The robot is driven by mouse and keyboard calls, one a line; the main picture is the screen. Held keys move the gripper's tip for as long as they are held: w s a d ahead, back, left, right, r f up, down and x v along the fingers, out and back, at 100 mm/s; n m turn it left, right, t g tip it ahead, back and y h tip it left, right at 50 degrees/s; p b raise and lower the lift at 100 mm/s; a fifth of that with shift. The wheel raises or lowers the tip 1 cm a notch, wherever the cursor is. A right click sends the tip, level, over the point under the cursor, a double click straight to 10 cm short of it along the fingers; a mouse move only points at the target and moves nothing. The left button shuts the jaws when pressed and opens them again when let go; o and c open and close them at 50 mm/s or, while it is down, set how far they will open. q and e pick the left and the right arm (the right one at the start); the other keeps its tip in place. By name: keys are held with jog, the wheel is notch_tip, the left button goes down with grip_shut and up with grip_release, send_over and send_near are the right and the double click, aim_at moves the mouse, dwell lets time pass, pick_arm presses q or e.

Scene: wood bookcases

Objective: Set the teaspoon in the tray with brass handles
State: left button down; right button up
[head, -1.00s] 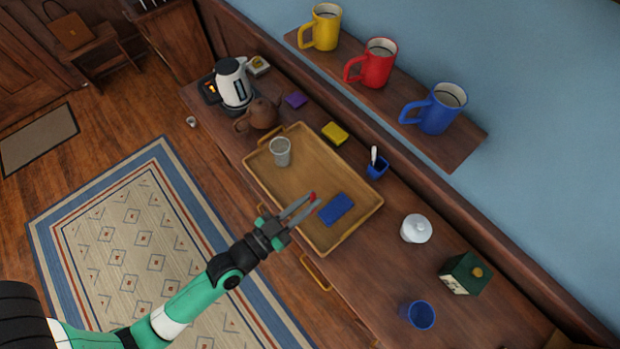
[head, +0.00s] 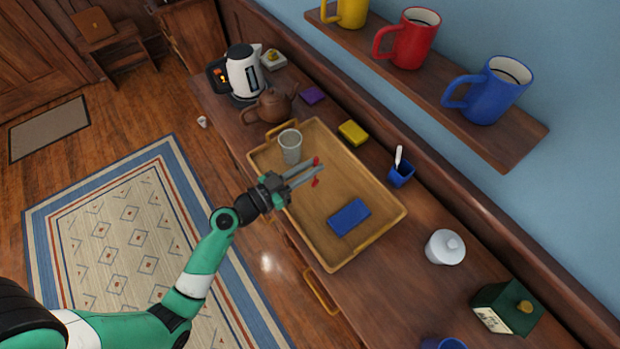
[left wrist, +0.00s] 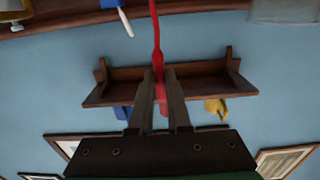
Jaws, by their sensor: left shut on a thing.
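A wooden tray (head: 278,185) lies on the sideboard, with a yellowish handle at its upper left end. My left gripper (head: 317,172) is over the tray in the head view. It is shut on a thin red teaspoon (head: 316,182), with bits of red showing at both sides of the fingertips. In the left wrist view the red teaspoon (left wrist: 155,45) runs up from between the fingers (left wrist: 161,95) to the picture's top edge, where its end is cut off. My right gripper is not in view.
A grey cup (head: 290,147) and a blue block (head: 349,217) occupy the tray. A teapot (head: 269,107), yellow sponge (head: 354,132), blue holder (head: 401,175) and white lidded jar (head: 445,247) stand around it. A mug shelf (head: 440,80) hangs behind. The tray's middle is bare.

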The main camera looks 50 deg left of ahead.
pick_arm(q)
jog(key=shift+w+a+f, duration=0.15)
jog(key=shift+f, duration=0.05)
jog(key=f, duration=0.1)
jog(key=f+b, duration=0.2)
jog(key=shift+w+a+f, duration=0.15)
jog(key=shift+a+f, duration=0.15)
jog(key=shift+f, duration=0.1)
jog(key=shift+f+b, duration=0.2)
jog(key=shift+b, duration=0.15)
jog(key=c, duration=0.9)
grip_release()
jog(key=shift+o, duration=0.2)
jog(key=shift+r, duration=0.1)
